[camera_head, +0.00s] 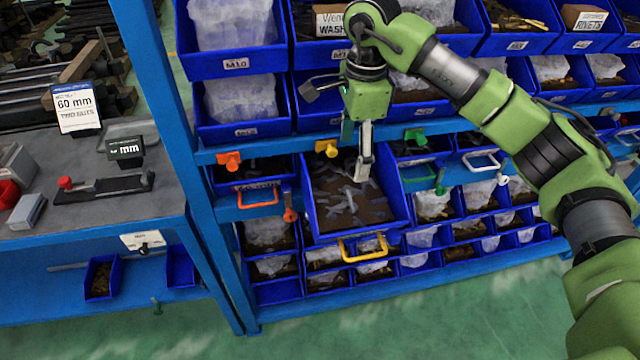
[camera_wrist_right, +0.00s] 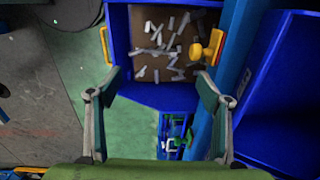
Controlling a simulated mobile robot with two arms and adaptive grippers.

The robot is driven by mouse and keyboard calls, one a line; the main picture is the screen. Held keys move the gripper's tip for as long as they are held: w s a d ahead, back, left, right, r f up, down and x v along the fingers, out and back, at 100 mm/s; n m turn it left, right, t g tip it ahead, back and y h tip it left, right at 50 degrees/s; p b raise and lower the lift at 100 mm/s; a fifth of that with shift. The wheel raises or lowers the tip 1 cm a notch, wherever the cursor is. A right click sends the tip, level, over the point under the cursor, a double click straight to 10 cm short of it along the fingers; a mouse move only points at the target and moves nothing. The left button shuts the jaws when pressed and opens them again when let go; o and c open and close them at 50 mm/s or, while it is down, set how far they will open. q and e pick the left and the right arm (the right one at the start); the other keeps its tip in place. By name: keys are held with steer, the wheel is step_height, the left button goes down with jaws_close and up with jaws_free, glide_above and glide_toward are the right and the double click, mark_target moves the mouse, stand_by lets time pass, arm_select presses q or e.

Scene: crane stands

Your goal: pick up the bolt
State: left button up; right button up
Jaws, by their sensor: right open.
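Several small grey bolts (camera_head: 347,203) lie loose on the brown floor of a blue bin (camera_head: 404,213) that stands pulled out of the rack, with a yellow handle (camera_head: 362,248) on its front. In the right wrist view the bolts (camera_wrist_right: 163,45) show in the bin, with its blue wall (camera_wrist_right: 160,96) towards me. My right gripper (camera_head: 364,172) points down over the back part of this bin. In the right wrist view the gripper (camera_wrist_right: 160,84) has its fingers wide apart with nothing between them. Its height above the bolts is hard to tell. My left gripper is not in view.
A blue shelf beam (camera_head: 290,146) with coloured hooks runs behind the gripper. Fuller blue bins (camera_head: 236,66) stand above, smaller ones below. A blue post (camera_head: 170,90) and a workbench (camera_head: 110,212) stand to the left. Green floor is clear in front.

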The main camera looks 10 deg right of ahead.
steer(key=p, duration=0.2)
glide_above(350, 198)
steer(key=s, duration=0.1)
steer(key=f, duration=0.6)
steer(key=shift+d+f, duration=0.3)
steer(key=shift+d, duration=0.05)
steer(key=shift+w+a+f+p, duration=0.15)
steer(key=shift+a+f+p, duration=0.1)
steer(key=shift+f, duration=0.25)
steer(key=shift+w+a+f+p, duration=0.1)
steer(key=shift+w+f+p, duration=0.1)
steer(key=shift+f, duration=0.25)
step_height(350, 198, down, 4)
steer(key=shift+d+r+p, duration=0.1)
steer(key=shift+r+p, duration=0.15)
steer(key=shift+p, duration=0.75)
steer(key=shift+w+f, duration=0.1)
steer(key=shift+f, duration=0.5)
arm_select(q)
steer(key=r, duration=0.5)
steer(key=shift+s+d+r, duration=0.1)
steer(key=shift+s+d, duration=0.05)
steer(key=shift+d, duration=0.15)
arm_select(e)
steer(key=c, duration=1.2)
